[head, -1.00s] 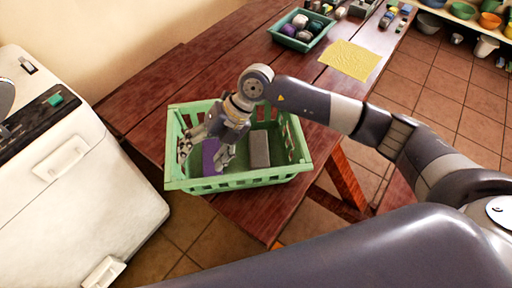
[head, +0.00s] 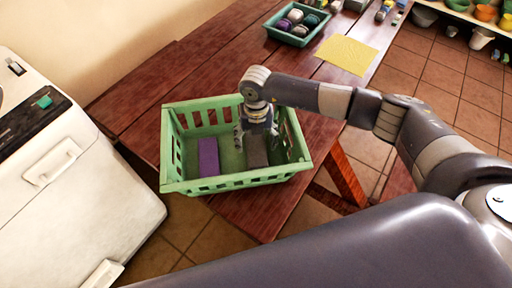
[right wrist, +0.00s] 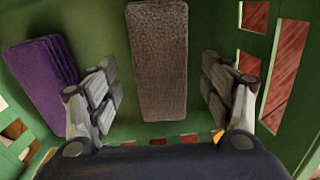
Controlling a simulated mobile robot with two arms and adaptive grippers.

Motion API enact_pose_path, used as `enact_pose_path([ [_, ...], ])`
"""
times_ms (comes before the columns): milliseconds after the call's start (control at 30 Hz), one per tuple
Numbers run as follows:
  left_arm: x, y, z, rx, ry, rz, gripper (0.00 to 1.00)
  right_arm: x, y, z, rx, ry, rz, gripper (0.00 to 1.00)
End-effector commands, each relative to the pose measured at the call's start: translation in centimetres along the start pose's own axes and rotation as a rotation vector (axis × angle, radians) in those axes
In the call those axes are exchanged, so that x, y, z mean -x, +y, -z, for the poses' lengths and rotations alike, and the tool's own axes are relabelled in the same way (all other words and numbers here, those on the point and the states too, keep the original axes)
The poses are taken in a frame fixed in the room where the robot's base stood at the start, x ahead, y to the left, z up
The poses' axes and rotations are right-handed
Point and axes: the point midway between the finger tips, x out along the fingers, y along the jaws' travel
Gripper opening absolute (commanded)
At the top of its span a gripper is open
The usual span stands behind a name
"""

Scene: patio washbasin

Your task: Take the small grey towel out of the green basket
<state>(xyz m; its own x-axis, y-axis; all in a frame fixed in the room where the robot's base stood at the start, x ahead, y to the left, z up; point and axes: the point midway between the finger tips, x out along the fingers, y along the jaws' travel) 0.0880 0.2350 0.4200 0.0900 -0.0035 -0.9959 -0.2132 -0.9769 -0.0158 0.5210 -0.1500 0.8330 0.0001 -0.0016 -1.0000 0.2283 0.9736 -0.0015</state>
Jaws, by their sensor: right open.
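The green basket (head: 230,182) stands on the wooden table. The small grey towel (head: 257,158) lies folded in its right part, and it also shows in the right wrist view (right wrist: 159,60) as a long grey-brown block. A purple towel (head: 208,157) lies to its left in the basket, also in the right wrist view (right wrist: 45,80). My right gripper (head: 257,135) is inside the basket over the grey towel. In the right wrist view its open fingers (right wrist: 160,95) stand on either side of the towel, with gaps on both sides. My left gripper is not in view.
A yellow cloth (head: 347,54) lies flat on the table (head: 225,80) behind the basket. A teal tray (head: 297,36) with several rolled items stands at the back. A white appliance (head: 75,190) stands at the left. Bare table surrounds the basket's back.

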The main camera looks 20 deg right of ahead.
Motion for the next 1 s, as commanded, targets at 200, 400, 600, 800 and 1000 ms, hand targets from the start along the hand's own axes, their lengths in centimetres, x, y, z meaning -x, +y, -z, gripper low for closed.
enact_pose_path([
  [200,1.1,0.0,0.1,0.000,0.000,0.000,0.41,-2.9,0.0,0.1,0.000,0.002,0.000,0.73],
  [400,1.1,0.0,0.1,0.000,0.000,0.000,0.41,-3.4,0.1,0.1,0.001,0.001,-0.001,0.73],
  [600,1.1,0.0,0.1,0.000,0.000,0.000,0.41,-3.4,0.1,0.1,0.001,0.001,-0.001,0.48],
  [800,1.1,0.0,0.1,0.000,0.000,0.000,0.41,-3.4,0.1,0.1,0.001,0.001,-0.001,0.25],
  [1000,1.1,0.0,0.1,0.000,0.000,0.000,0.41,-3.4,0.1,0.1,0.001,0.001,-0.001,0.25],
])
